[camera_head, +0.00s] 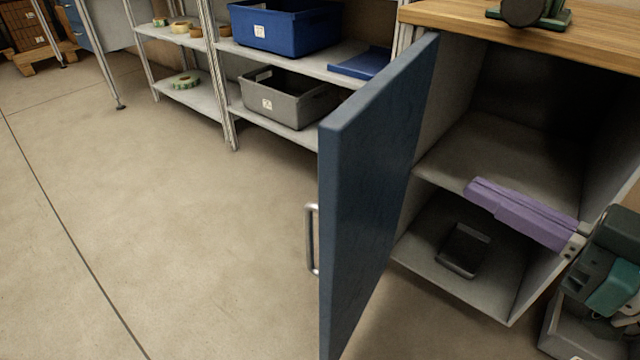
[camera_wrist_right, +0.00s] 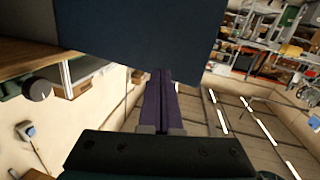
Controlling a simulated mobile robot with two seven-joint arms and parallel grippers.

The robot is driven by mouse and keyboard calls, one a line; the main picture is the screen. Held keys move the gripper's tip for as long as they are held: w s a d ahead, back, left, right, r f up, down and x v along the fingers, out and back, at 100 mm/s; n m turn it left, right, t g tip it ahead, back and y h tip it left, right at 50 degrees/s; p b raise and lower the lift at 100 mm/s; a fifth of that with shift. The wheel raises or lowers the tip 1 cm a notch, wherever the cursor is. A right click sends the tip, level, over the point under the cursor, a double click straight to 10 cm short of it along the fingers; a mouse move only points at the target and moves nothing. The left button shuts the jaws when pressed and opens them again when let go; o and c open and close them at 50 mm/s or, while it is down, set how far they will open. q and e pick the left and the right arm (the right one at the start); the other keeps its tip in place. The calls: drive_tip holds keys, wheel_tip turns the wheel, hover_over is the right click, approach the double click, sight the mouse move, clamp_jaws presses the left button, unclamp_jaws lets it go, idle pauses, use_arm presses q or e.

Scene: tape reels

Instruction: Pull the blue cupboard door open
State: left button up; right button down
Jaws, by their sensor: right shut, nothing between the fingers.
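The blue cupboard door (camera_head: 372,190) stands swung wide open on its hinge in the head view, with its silver bar handle (camera_head: 312,240) on the left face. The cupboard's inside shows a middle shelf (camera_head: 520,150) and a dark box-like object (camera_head: 463,250) on the bottom. My right gripper (camera_head: 470,188) is shut and empty, its purple fingers in front of the cupboard opening, right of the door and apart from the handle. In the right wrist view the shut fingers (camera_wrist_right: 160,75) point toward a dark blue panel (camera_wrist_right: 140,30), which looks like the door. My left gripper is not in view.
A wooden top (camera_head: 540,35) covers the cupboard, with a dark green device (camera_head: 530,12) on it. Shelving at the back holds a blue bin (camera_head: 285,27), a grey bin (camera_head: 288,97) and tape reels (camera_head: 184,81). The floor left of the door is clear.

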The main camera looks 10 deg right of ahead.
drive_tip(key=s+f+n+g+y+b, duration=0.3)
drive_tip(key=s+f+y+b, duration=0.15)
drive_tip(key=f, duration=0.25)
drive_tip(key=y+b, duration=0.1)
drive_tip(key=b, duration=0.1)
approach(339, 219)
drive_tip(key=x, duration=0.7)
drive_tip(key=shift+f, duration=0.1)
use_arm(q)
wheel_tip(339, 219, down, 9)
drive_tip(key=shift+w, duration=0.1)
